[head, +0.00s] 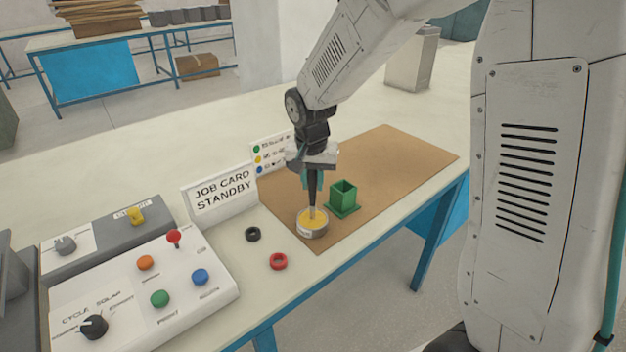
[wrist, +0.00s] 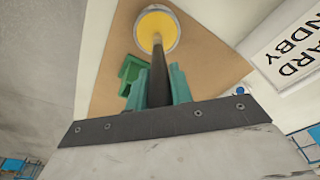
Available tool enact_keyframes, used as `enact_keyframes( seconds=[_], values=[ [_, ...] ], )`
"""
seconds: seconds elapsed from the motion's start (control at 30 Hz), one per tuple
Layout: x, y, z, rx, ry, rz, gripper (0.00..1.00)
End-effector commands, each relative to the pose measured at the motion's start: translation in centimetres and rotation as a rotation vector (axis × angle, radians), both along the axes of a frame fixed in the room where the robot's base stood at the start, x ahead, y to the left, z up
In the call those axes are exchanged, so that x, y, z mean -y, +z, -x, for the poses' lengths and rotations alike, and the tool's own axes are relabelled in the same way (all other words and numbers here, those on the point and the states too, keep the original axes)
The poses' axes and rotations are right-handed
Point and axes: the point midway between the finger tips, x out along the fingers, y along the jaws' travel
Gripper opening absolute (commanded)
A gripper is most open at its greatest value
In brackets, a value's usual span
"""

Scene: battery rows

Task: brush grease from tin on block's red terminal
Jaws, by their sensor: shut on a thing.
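My gripper (head: 314,181) points down with its teal fingers shut on a dark brush (head: 312,196). In the wrist view, the fingers (wrist: 160,82) close around the brush shaft (wrist: 159,70). The round tin (head: 314,233) has a pale label and yellow grease (head: 318,219) inside. The brush's lower end is over the grease and seems to reach it; the exact contact is unclear. The tin also shows in the wrist view (wrist: 174,18). I cannot make out a block with a red terminal in either view.
A green open-topped holder (head: 344,197) stands beside the tin on a brown mat (head: 400,160). A black ring (head: 253,234) and a red ring (head: 278,262) lie on the table. A job card sign (head: 222,194), a legend card (head: 270,153) and a control panel (head: 190,275) stand left.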

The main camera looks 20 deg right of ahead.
Motion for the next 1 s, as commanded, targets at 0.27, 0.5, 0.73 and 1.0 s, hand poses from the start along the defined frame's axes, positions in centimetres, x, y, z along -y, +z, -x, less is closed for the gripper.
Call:
enact_keyframes(
  seconds=[0.27,0.5,0.73,1.0],
  values=[
    [0.0,2.2,0.0,0.001,0.000,0.000,0.00],
    [0.0,4.2,0.0,0.003,-0.001,-0.001,0.00],
    [0.0,6.0,-0.1,0.003,-0.001,-0.001,0.00],
    [0.0,6.9,0.0,0.001,0.000,0.000,0.00]
  ],
)
